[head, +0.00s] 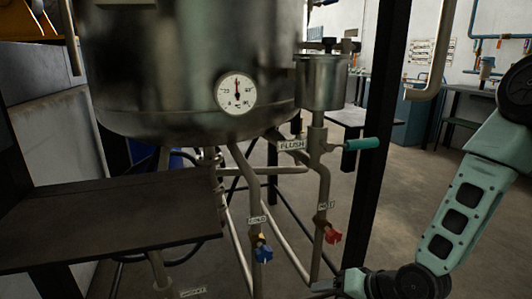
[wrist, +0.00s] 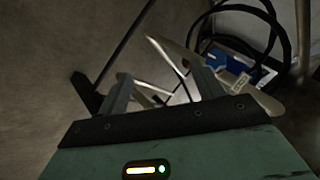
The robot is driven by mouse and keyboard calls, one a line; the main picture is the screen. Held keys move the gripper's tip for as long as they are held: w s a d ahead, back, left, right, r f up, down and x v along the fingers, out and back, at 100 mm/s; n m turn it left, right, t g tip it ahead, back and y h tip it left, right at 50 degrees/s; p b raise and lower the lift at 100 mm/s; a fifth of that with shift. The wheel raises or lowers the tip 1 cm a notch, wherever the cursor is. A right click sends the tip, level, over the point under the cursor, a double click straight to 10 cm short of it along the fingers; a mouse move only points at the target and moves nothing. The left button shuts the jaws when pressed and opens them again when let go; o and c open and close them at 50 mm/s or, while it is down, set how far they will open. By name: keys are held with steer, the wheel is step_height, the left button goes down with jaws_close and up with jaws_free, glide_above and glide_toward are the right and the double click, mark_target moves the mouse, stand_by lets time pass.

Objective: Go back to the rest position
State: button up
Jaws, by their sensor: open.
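My arm, teal with black joints, comes in from the right edge of the head view and bends down to the bottom. My gripper (head: 326,286) is low in that view, at the bottom edge, below the red HOT valve (head: 332,235) and right of the blue COLD valve (head: 263,252). In the wrist view my gripper (wrist: 163,88) has its two fingers spread apart. I see nothing held between them. The teal FLUSH handle (head: 361,144) sticks out to the right, well above my gripper.
A steel vessel (head: 190,60) with a round gauge (head: 236,93) hangs over the pipes. A black shelf (head: 110,222) juts in at left. A dark post (head: 380,120) stands between pipes and arm. Black hoses and a blue object (wrist: 235,68) lie beyond the fingers. Open floor (head: 420,190) is at right.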

steer(key=s+a+r+n+g+h, duration=0.2)
steer(key=s+r+n+g+h, duration=0.65)
steer(key=s+r, duration=1.15)
step_height(320, 180, up, 25)
steer(key=s+n+t+y+p, duration=0.1)
steer(key=t+y+p, duration=0.1)
steer(key=p, duration=2.5)
steer(key=shift+s+d+r+t+p, duration=0.2)
steer(key=shift+s+d+t+p, duration=0.1)
steer(key=shift+t, duration=0.15)
